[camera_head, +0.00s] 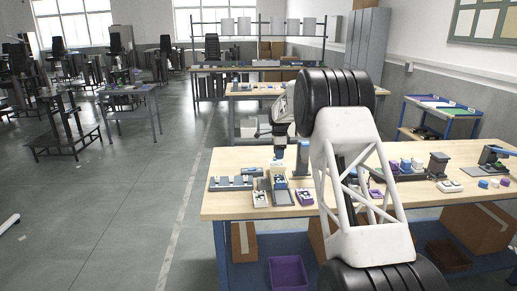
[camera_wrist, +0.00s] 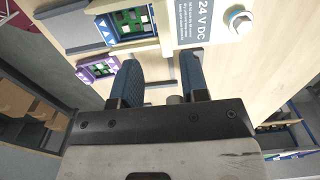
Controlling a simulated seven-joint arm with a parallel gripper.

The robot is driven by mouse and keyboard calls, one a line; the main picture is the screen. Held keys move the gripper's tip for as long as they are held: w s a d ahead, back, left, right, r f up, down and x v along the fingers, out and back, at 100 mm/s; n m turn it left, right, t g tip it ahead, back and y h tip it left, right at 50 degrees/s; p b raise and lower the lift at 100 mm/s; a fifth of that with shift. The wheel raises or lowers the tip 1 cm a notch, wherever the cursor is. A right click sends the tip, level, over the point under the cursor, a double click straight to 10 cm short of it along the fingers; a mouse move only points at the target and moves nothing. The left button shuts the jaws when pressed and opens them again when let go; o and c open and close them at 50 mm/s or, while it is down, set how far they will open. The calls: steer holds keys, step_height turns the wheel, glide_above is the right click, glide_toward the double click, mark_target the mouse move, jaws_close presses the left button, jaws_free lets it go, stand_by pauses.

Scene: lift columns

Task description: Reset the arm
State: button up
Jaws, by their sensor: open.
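My gripper (camera_head: 279,155) hangs over the left part of the near workbench (camera_head: 225,205), above a small cream unit (camera_head: 280,183). In the wrist view my gripper (camera_wrist: 159,75) has its two dark blue fingers apart, with nothing held between them. Beyond the fingertips lies a cream unit with a grey "24 V DC" label (camera_wrist: 203,20) and a white knob. My white truss arm link covers the middle of the bench in the head view and hides what lies behind it.
A purple tray (camera_head: 304,197) and a grey rack (camera_head: 235,184) lie near the cream unit. A purple bin (camera_head: 288,272) is below.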

steer(key=s+r+n, duration=0.3)
steer(key=s+r, duration=0.4)
steer(key=s, duration=0.5)
steer(key=s+r+n+t, duration=0.1)
steer(key=s+r+n, duration=0.35)
steer(key=s, duration=0.75)
steer(key=s+r+n, duration=0.1)
steer(key=s+r, duration=0.8)
steer(key=s, duration=0.3)
steer(key=s+f+n, duration=0.2)
steer(key=s+n, duration=0.1)
steer(key=s, duration=1)
steer(key=s+f+n+t, duration=0.1)
steer(key=s+f+n, duration=0.2)
steer(key=s, duration=1.1)
steer(key=s+f+n, duration=0.2)
steer(key=s+n, duration=0.1)
steer(key=s, duration=1)
steer(key=shift+s+d+f+t, duration=0.3)
steer(key=shift+s+d+f, duration=0.1)
steer(key=shift+d, duration=0.05)
